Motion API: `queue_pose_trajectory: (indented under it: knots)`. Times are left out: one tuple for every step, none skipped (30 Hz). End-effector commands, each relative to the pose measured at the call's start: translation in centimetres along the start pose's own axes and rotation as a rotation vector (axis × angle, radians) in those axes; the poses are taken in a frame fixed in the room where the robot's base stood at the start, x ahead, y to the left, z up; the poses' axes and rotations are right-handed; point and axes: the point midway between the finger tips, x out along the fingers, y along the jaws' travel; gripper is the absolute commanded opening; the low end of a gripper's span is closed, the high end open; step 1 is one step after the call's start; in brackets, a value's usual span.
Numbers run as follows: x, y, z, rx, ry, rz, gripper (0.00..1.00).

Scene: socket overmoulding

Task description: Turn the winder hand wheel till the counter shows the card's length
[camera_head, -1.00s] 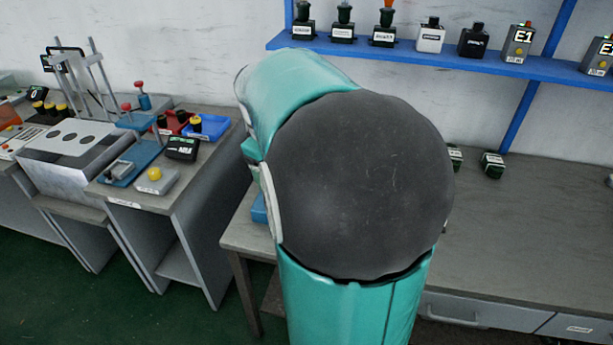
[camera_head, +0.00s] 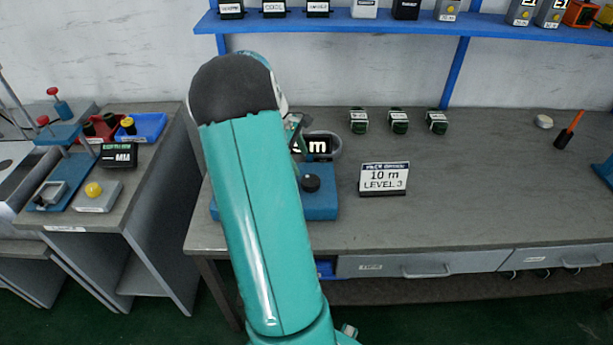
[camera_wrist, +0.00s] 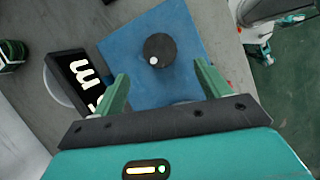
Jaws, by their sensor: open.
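The winder has a blue base (camera_head: 318,205) on the bench, partly hidden behind my arm in the head view. A dark round knob (camera_head: 311,183) sits on it. In the wrist view the dark hand wheel (camera_wrist: 160,50) with a small white spot lies on the blue base (camera_wrist: 125,50). The black counter (camera_head: 319,145) shows an "m", its digits partly hidden; it also shows in the wrist view (camera_wrist: 80,75). The white card (camera_head: 384,179) reads "10 m LEVEL 3". My gripper (camera_wrist: 160,82) is open and empty, its green fingers apart, short of the hand wheel in the picture.
Several dark green blocks (camera_head: 398,122) stand behind the card. A side bench (camera_head: 130,180) stands left. The bench's right half is largely clear.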

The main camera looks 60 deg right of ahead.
Motion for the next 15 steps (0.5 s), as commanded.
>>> queue_pose_trajectory:
  knots:
    - [1.1,0.0,0.1,0.001,-0.001,-0.003,0.76]
    - [1.7,0.0,0.1,0.001,-0.002,-0.003,0.76]
    - [2.5,0.0,0.0,0.001,-0.001,-0.002,0.76]
    - [3.1,0.0,0.0,0.001,-0.001,-0.003,0.76]
    - [3.7,0.0,0.0,0.001,-0.001,-0.002,0.76]
    - [4.4,0.1,0.0,0.001,-0.001,-0.003,0.76]
    - [5.0,0.1,0.0,0.001,-0.001,-0.002,0.76]
    - [5.5,0.1,-0.1,0.002,-0.001,-0.002,0.76]
    - [6.0,0.1,-0.1,0.002,-0.001,-0.001,0.76]
    - [6.4,0.2,-0.1,0.002,0.0,-0.001,0.76]
    - [6.8,0.2,-0.1,0.002,0.0,-0.001,0.76]
    - [7.2,0.2,-0.2,0.002,0.0,-0.001,0.76]
    - [7.5,0.2,-0.2,0.002,0.0,-0.001,0.76]
    - [7.7,0.2,-0.3,0.002,0.0,0.0,0.76]
    - [7.8,0.2,-0.3,0.002,0.001,0.001,0.76]
